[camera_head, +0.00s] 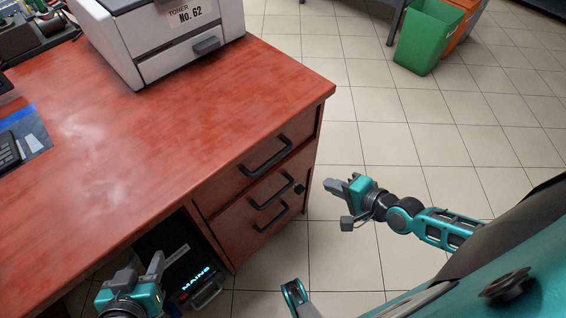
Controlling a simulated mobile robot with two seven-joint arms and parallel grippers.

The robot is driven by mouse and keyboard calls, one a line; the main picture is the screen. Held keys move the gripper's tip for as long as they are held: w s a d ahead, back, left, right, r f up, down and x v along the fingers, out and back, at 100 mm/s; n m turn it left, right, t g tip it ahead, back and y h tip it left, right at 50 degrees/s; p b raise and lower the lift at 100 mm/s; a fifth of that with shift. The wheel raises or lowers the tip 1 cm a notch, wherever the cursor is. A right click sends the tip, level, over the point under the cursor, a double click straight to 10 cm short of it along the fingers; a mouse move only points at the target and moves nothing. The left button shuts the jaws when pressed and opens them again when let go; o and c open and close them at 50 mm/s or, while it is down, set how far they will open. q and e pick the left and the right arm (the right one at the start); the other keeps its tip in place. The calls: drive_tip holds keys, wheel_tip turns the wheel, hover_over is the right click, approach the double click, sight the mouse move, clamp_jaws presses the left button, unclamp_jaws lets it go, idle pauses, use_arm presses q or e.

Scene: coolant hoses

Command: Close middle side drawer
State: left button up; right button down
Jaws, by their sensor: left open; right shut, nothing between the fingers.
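The wooden desk (130,140) has a side drawer stack under its right part, with several black handles. The top drawer handle (266,158) is highest. The middle drawer handle (271,195) lies below it, and a lower handle (271,221) below that. From this steep angle I cannot tell how far the middle drawer stands out. My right gripper (338,204) is shut and empty, to the right of the drawers and apart from them. My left gripper (138,277) is open and empty at the bottom left, in front of the desk's knee space.
A white printer (165,40) labelled "TONER No. 62" stands on the desk. A dark device reading "MAINS" (197,280) sits below, left of the drawers. A green bin (428,38) and an orange bin (466,22) stand at the back right.

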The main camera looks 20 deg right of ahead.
drive_tip(key=b, duration=0.4)
approach(287, 164)
wheel_tip(287, 164, down, 4)
drive_tip(key=w, duration=0.2)
drive_tip(key=w+a, duration=0.1)
drive_tip(key=w, duration=0.1)
drive_tip(key=shift+w+a+r, duration=0.25)
drive_tip(key=shift+a, duration=0.05)
drive_tip(key=shift+w+a, duration=0.1)
drive_tip(key=shift+w, duration=0.2)
use_arm(q)
drive_tip(key=shift+w+d+f, duration=0.4)
drive_tip(key=shift+w+f, duration=0.2)
drive_tip(key=shift+f, duration=0.15)
drive_tip(key=shift+s+f, duration=0.15)
use_arm(e)
drive_tip(key=shift+w, duration=0.1)
